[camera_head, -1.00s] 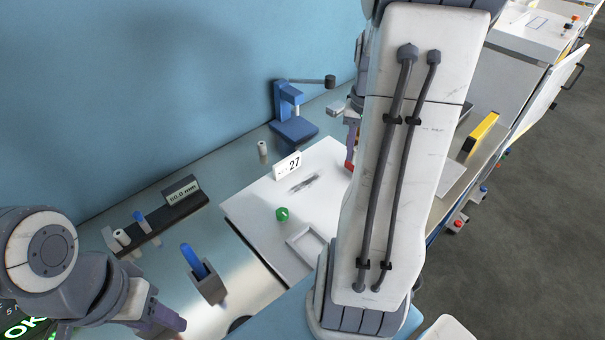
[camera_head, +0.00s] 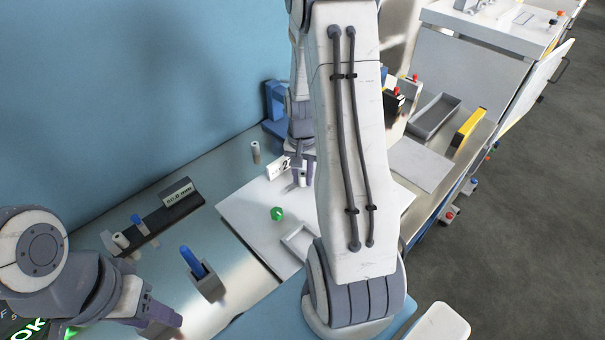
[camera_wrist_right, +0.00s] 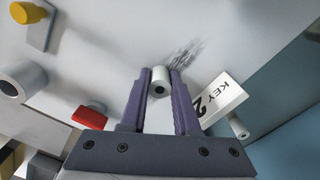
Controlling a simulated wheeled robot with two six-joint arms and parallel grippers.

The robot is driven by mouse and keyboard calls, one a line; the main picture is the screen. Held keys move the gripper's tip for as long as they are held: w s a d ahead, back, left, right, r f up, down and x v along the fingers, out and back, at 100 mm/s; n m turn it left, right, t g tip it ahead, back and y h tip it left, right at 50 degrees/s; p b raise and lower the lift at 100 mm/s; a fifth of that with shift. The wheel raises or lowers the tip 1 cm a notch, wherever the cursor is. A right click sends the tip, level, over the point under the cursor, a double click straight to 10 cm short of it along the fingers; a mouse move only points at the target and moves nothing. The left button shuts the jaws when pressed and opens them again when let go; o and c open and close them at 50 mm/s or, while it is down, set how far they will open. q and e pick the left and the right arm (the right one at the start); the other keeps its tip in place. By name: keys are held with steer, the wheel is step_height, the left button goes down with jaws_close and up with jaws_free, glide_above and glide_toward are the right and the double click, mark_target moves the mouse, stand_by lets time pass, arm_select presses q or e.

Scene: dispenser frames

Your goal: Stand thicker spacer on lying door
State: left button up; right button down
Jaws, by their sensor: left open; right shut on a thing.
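The lying door is a white panel (camera_head: 248,215) with a green knob (camera_head: 277,213), flat on the bench; its pale surface fills much of the right wrist view (camera_wrist_right: 120,40). My right gripper (camera_head: 301,172) is over its far part, shut on a white spacer (camera_wrist_right: 161,74) with a dark hole in its end. Whether the spacer touches the door I cannot tell. Another spacer (camera_head: 255,153) stands beyond the door's far edge and also shows in the right wrist view (camera_wrist_right: 238,126). My left gripper (camera_head: 163,322) is open and empty at lower left.
A white number tag (camera_head: 277,168) is close beside my right gripper. A blue stand (camera_head: 275,112) is behind it. A dark gauge block (camera_head: 165,217) and a grey holder with a blue item (camera_head: 207,284) are to the left. My right arm hides the door's right part.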

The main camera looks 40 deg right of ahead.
steer(key=shift+f, duration=0.1)
steer(key=c, duration=1.1)
jaws_free()
steer(key=o, duration=0.5)
steer(key=shift+c, duration=0.2)
